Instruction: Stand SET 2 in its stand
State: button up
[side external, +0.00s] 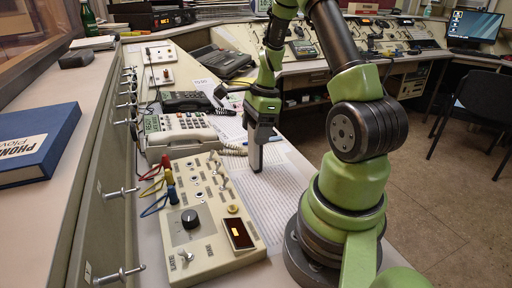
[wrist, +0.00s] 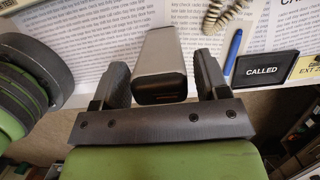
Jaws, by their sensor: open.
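My gripper (wrist: 160,80) is open, its two dark fingers on either side of a silver box-shaped piece with a black end (wrist: 160,88). Narrow gaps show between the piece and the fingers. I cannot read a SET 2 label on it, so I cannot tell for sure that it is the set. In the side external view my gripper (side external: 258,143) points down over the printed sheets on the desk, right of the beige control panel (side external: 222,238). No stand can be made out with certainty in either view.
A black CALLED plate (wrist: 267,68), a blue pen (wrist: 233,52) and a coiled cord (wrist: 222,14) lie close by. A beige desk phone (side external: 180,132) stands behind the panel. A blue book (side external: 38,150) lies on the left ledge. Printed sheets (side external: 270,196) cover the desk beside the panel.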

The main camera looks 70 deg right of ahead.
jog(key=c, duration=0.9)
jog(key=shift+w+a+v, duration=0.15)
jog(key=shift+v, duration=0.85)
jog(key=shift+w+a+v, duration=0.15)
jog(key=shift+v, duration=0.8)
jog(key=shift+w+a+v, duration=0.15)
jog(key=shift+v, duration=0.85)
jog(key=shift+r, duration=0.1)
